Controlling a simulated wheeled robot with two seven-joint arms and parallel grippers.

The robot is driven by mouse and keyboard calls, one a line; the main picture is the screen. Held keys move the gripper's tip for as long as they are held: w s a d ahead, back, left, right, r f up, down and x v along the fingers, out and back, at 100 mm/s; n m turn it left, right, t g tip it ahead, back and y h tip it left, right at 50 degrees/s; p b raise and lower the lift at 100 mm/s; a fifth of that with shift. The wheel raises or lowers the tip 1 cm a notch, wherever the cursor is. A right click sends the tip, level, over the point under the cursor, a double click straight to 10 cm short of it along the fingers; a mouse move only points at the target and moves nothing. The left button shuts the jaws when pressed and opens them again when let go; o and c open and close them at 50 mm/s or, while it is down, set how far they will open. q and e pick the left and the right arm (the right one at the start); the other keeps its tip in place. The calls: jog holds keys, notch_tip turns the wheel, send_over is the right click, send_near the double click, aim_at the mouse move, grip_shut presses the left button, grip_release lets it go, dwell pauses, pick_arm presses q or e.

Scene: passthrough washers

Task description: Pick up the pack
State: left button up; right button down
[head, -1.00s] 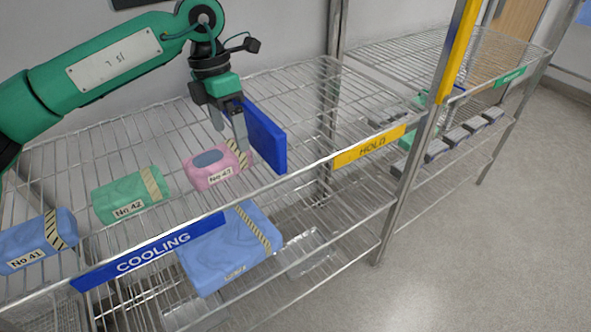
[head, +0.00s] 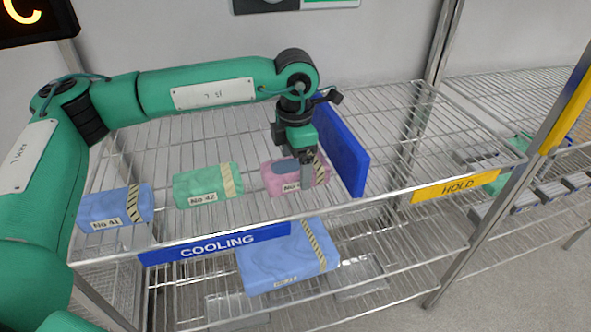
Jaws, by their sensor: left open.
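A pink pack (head: 273,183) lies on the top wire shelf in the head view; its label is partly hidden by my gripper. My left gripper (head: 305,172) points down at the pack's right part, jaws open. One finger shows in front of the pack near its striped band; the other is hidden, so I cannot tell whether they touch it. A green pack (head: 200,187) marked No 42 and a blue pack (head: 104,207) marked No 41 lie to the left. A larger blue pack (head: 280,262) lies on the shelf below. My right gripper is not in view.
A blue upright divider (head: 343,150) stands close to the right of the pink pack. The shelf's front rail carries a blue COOLING strip (head: 214,244) and a yellow HOLD strip (head: 456,187). The top shelf right of the divider is clear.

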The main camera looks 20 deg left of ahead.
pick_arm(q)
notch_tip(320, 180, down, 2)
jog(key=shift+f, duration=0.15)
jog(key=c, duration=1.2)
